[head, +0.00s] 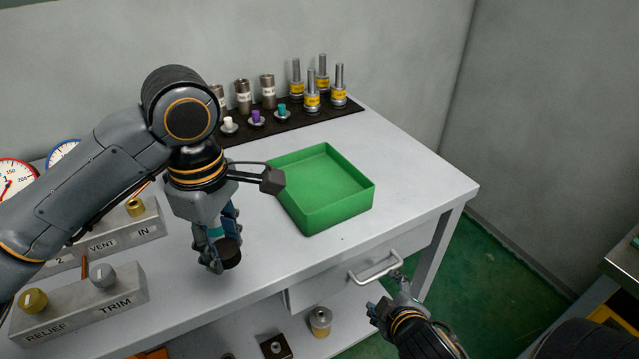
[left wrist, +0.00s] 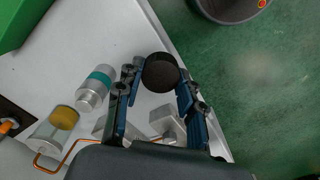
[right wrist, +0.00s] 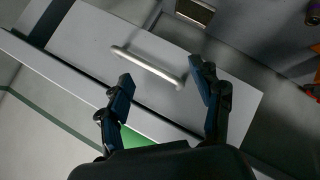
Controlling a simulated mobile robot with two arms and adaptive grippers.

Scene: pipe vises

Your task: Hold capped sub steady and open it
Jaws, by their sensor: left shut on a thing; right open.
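My left gripper (head: 222,262) is low over the table's front part, closed around a black round-ended piece (head: 231,256). In the left wrist view this black piece (left wrist: 160,72) sits between the fingertips; the rest of it is hidden. A silver cylinder with a teal band (left wrist: 97,88) is beside that gripper in the left wrist view, apart from the fingers. In the head view only some teal shows behind the fingers. I cannot tell which is the capped sub. My right gripper (head: 385,293) is open and empty, in front of the drawer handle (right wrist: 148,68).
A green tray (head: 330,215) stands right of my left gripper. Several metal fittings and small coloured plugs stand on a dark mat (head: 350,105) at the back. Blocks labelled RELIEF, TRIM (head: 80,305) and VENT, IN are at the left. The drawer handle (head: 376,266) juts from the front.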

